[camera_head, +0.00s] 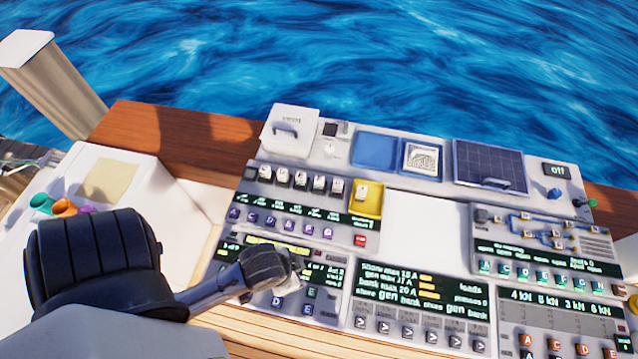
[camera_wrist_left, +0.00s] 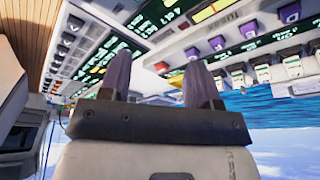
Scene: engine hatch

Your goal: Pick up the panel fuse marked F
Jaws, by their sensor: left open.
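Several white fuses (camera_head: 299,180) stand in a row on the upper left part of the console, above purple lettered buttons (camera_head: 288,224). Another white fuse (camera_head: 362,191) sits in a yellow tray (camera_head: 367,207) at the right end of that row. I cannot read which fuse is marked F. The row also shows in the left wrist view (camera_wrist_left: 263,73), to the right of the fingers. My left gripper (camera_head: 287,264) is over the lower left panel, below the row and apart from the fuses. In the wrist view its two fingers (camera_wrist_left: 160,78) are apart with nothing held. My right gripper is not in view.
A white lidded box (camera_head: 290,131) stands at the console's back left. A red button (camera_head: 360,240) is below the yellow tray. A blank white area (camera_head: 425,228) lies to the tray's right. Coloured cups (camera_head: 62,207) stand at the left.

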